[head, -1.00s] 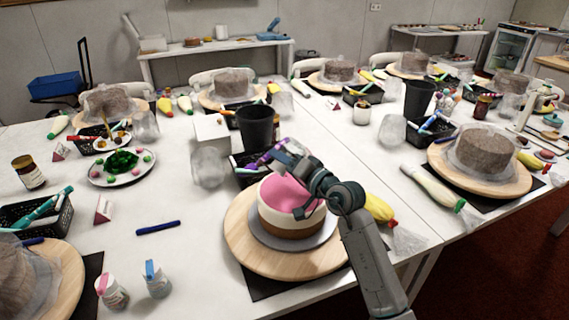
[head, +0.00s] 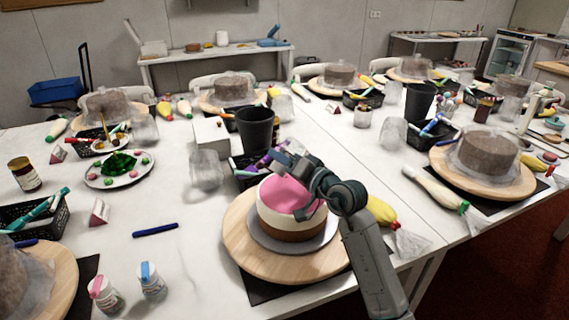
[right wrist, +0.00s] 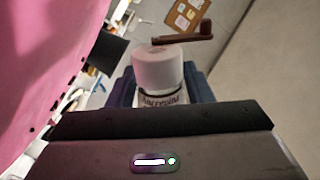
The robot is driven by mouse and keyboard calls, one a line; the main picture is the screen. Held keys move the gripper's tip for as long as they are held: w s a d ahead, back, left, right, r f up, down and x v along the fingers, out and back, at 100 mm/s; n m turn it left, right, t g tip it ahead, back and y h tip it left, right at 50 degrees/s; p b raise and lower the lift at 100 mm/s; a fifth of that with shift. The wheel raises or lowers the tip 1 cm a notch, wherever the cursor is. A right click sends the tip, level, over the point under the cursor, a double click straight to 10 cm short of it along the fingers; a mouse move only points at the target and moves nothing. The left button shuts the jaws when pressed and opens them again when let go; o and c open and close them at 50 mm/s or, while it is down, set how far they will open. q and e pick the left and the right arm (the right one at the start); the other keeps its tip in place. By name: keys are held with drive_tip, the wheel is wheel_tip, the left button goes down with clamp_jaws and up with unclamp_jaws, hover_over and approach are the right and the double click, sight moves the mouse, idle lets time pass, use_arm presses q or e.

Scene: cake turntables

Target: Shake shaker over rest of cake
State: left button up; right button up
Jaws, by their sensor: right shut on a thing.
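The cake (head: 278,218) with a pink top, white upper side and brown base stands on a grey board on a round wooden turntable (head: 241,250). My right gripper (head: 288,163) is over the far part of the pink top. It is shut on a white shaker (right wrist: 158,68) with a brown flip lid (right wrist: 182,40), seen in the right wrist view. In the head view the shaker is mostly hidden by the gripper. The pink cake top (right wrist: 40,70) fills the left of the wrist view, with a few dark specks near its edge. My left gripper is out of view.
Two other shakers, pink-lidded (head: 106,293) and blue-lidded (head: 152,281), stand at the front left. A black cup (head: 256,128) and a pen basket are behind the cake. A piping bag (head: 381,210) lies right. A blue marker (head: 155,230) lies on clear tabletop.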

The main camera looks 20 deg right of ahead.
drive_tip(key=shift+r+n+b, duration=0.1)
drive_tip(key=shift+n+b, duration=0.2)
drive_tip(key=shift+b, duration=0.3)
drive_tip(key=shift+s, duration=0.1)
drive_tip(key=shift+s+m+p, duration=0.25)
drive_tip(key=shift+m+p, duration=0.15)
drive_tip(key=shift+p, duration=0.15)
drive_tip(key=shift+s+m+p, duration=0.4)
drive_tip(key=shift+s+m, duration=0.25)
drive_tip(key=shift+m, duration=0.15)
drive_tip(key=shift+s, duration=0.15)
drive_tip(key=shift+d+f+b, duration=0.1)
drive_tip(key=shift+f+b, duration=0.2)
drive_tip(key=shift+f, duration=0.05)
drive_tip(key=shift+s+d+f, duration=0.1)
drive_tip(key=shift+s+d, duration=0.05)
drive_tip(key=shift+d, duration=0.1)
drive_tip(key=shift+s+n+b, duration=0.1)
drive_tip(key=shift+n+b, duration=0.2)
drive_tip(key=shift+b, duration=0.55)
drive_tip(key=shift+r, duration=0.2)
